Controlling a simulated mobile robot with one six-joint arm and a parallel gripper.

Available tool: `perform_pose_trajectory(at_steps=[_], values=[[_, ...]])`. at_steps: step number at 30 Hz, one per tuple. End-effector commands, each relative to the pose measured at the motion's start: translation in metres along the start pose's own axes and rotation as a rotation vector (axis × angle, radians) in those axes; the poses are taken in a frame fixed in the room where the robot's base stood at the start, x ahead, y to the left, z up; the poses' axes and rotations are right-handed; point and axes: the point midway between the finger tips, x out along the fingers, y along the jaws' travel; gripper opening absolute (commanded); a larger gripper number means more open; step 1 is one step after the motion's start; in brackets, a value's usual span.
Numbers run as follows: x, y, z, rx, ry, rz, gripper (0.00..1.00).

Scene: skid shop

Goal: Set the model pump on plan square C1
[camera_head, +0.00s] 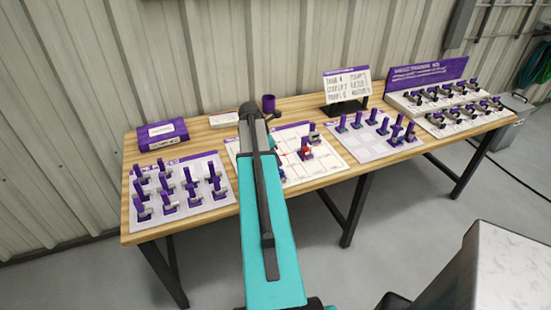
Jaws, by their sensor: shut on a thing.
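The plan sheet (332,158) lies mid-table as a white board with a purple edge and thin grid lines. My arm covers much of its left part, and its square labels are too small to read. A small purple model with a red part (305,152) and a grey-and-purple model (314,135) stand on its visible part. I cannot pick out the model pump for sure. My arm reaches over the table from the front. My gripper's jaws are hidden behind the arm, so whatever they hold is not visible.
White boards with several purple-handled models stand at left (222,196) and right of the plan (372,157). A stepped rack (411,115) is at far right.

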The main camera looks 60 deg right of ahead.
Motion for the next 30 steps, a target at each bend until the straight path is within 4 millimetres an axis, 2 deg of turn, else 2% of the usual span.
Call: perform_pose_trajectory(at_steps=[28, 29, 30], values=[[0.0085, 0.0001, -0.0034, 0.0, 0.0, 0.0, 0.0], [0.0085, 0.0001, -0.0034, 0.0, 0.0, 0.0, 0.18], [0.0084, 0.0001, -0.0033, 0.0, 0.0, 0.0, 0.25]])
